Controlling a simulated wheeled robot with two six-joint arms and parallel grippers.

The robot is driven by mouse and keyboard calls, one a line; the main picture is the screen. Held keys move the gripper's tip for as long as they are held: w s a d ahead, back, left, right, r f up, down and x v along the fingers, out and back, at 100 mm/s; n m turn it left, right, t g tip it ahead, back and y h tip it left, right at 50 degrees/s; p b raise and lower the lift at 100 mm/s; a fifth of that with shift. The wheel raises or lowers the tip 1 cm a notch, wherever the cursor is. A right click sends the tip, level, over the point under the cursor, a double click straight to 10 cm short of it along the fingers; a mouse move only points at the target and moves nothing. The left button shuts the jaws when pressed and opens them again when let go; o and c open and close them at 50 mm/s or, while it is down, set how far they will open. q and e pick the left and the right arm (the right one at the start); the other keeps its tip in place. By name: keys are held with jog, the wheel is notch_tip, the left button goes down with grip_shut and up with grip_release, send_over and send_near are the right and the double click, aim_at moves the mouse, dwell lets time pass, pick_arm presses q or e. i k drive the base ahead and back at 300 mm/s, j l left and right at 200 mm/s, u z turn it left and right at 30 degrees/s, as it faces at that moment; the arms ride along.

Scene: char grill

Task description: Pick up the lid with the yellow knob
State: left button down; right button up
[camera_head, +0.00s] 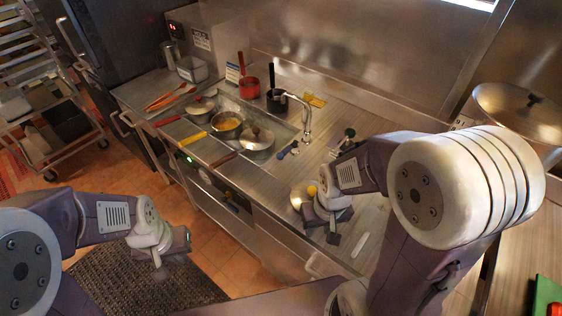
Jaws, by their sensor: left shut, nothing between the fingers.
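The lid with the yellow knob (297,197) lies on the steel counter at the centre right; its yellow knob (311,190) shows beside my right gripper. The right gripper (333,232) hangs low over the counter, just right of the lid, and hides part of it. Whether its fingers touch the lid, and how far apart they are, I cannot tell. My left gripper (157,258) is shut and empty, hanging over the floor mat in front of the counter.
Left of the lid, the counter (231,176) holds several pans, including one with a silver lid (256,138). A faucet (305,118) stands behind. A large domed lid (518,110) is at the far right. A wheeled rack (45,150) stands at the left.

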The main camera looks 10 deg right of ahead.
aim_at(304, 191)
jog(key=k+z, duration=0.15)
jog(key=z, duration=0.2)
jog(key=k+l+z, duration=0.1)
jog(key=z, duration=0.25)
jog(key=i+j+z, duration=0.1)
jog(key=j, duration=0.3)
jog(key=i+j+z, duration=0.1)
jog(key=j, duration=0.25)
jog(key=i+j+z, duration=0.15)
jog(key=j, duration=0.3)
jog(key=i+j+z, duration=0.1)
jog(key=j, duration=0.3)
jog(key=i+j+z, duration=0.1)
jog(key=j, duration=0.35)
jog(key=i, duration=0.15)
